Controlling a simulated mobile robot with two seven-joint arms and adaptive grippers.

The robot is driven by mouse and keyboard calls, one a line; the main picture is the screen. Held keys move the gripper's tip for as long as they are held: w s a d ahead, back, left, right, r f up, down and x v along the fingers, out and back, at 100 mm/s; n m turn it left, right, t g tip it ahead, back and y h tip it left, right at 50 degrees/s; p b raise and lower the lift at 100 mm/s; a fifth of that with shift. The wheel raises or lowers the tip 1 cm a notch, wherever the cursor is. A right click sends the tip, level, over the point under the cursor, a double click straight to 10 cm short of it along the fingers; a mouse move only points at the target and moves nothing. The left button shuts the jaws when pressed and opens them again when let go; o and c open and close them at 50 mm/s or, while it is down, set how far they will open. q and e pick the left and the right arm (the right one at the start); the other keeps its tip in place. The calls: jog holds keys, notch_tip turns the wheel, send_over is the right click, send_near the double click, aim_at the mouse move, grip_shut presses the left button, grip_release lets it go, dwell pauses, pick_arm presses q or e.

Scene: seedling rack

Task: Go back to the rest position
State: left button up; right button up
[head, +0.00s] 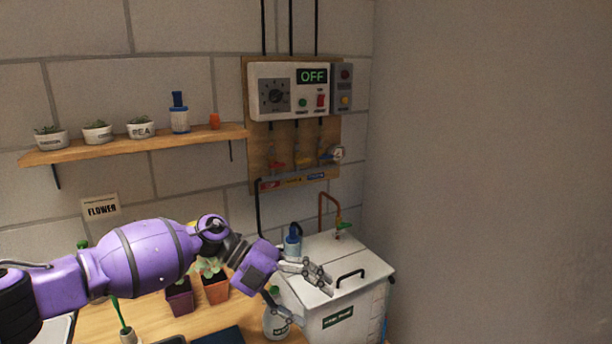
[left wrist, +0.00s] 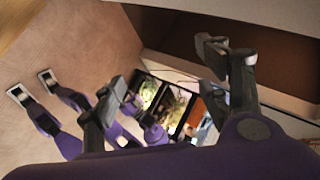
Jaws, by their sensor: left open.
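My left gripper (head: 314,306) reaches in from the left on its purple arm in the head view. Its two fingers are spread apart with nothing between them. It is in front of the white lidded chest (head: 338,262) and hides part of it. In the left wrist view the open fingers of the left gripper (left wrist: 160,74) frame a blurred, tilted scene. My right gripper does not show in the head view.
A wooden bench (head: 150,318) carries potted seedlings, including an orange pot (head: 215,291) and a dark pot (head: 180,300), under my left arm. A wall shelf (head: 140,147) holds pots and a blue-topped bottle. A control box (head: 290,91) reads OFF. The right wall is bare.

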pick_arm(q)
jog(key=s+d+f+n+t+h, duration=0.5)
jog(key=d+f+n+t+h, duration=0.3)
jog(key=n, duration=0.3)
jog(key=s+a+f+n+t+y, duration=0.3)
jog(key=a+f+n+t+y, duration=0.1)
jog(key=a+f+n+y, duration=0.4)
jog(key=s+a+f+n+t+y, duration=0.4)
jog(key=a+f+n+t+y, duration=0.1)
jog(key=a+f+n, duration=0.3)
jog(key=s+a+f+n+g+y, duration=0.2)
jog(key=s+a+f, duration=0.3)
jog(key=s, duration=0.3)
jog(key=s+a+f+n+g+y, duration=0.3)
jog(key=s+a+f+n, duration=0.2)
jog(key=s, duration=0.4)
jog(key=shift+s+a+f+y, duration=0.2)
jog(key=shift+a+f+y, duration=0.2)
jog(key=shift+f, duration=0.3)
